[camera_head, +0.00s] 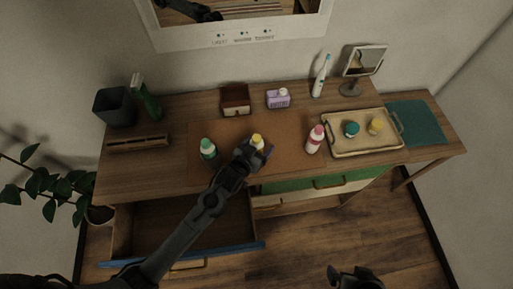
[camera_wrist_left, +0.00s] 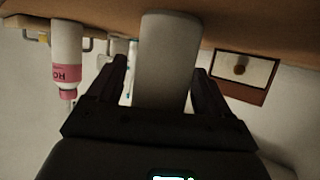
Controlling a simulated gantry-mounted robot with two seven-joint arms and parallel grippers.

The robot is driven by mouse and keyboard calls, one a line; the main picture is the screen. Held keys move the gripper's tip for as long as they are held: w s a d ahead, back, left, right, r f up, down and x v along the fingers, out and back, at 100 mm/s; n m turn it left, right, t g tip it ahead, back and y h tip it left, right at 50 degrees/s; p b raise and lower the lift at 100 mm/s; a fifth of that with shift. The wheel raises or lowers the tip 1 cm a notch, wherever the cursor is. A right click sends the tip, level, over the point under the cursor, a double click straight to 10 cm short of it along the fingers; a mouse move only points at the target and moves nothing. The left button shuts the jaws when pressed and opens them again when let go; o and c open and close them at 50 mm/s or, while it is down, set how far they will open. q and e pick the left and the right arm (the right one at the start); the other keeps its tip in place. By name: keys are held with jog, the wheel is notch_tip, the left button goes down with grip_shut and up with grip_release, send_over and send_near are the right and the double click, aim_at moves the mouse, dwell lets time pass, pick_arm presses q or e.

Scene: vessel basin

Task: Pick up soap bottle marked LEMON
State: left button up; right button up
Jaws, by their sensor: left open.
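A white bottle with a yellow cap (camera_head: 257,139) stands on the brown mat in the middle of the desk; no marking on it is readable. My left gripper (camera_head: 256,153) is at this bottle, open, and partly hides it in the head view. In the left wrist view, which is upside down, a plain pale bottle body (camera_wrist_left: 167,60) stands between the two open fingers. A green-capped bottle (camera_head: 208,149) stands to the left and a pink-capped bottle (camera_head: 315,140) to the right. The pink one also shows in the wrist view (camera_wrist_left: 66,62). My right gripper (camera_head: 352,277) is low at the bottom edge, away from the desk.
A tray (camera_head: 335,153) with two small jars stands at the right. A brown box (camera_head: 235,99), a purple holder (camera_head: 278,98), a toothbrush (camera_head: 320,76) and a mirror (camera_head: 362,61) stand behind. A drawer (camera_head: 185,222) is pulled out below my left arm.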

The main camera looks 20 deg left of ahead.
pick_arm(q)
jog(key=c, duration=1)
jog(key=shift+c, duration=0.9)
jog(key=shift+r, duration=0.2)
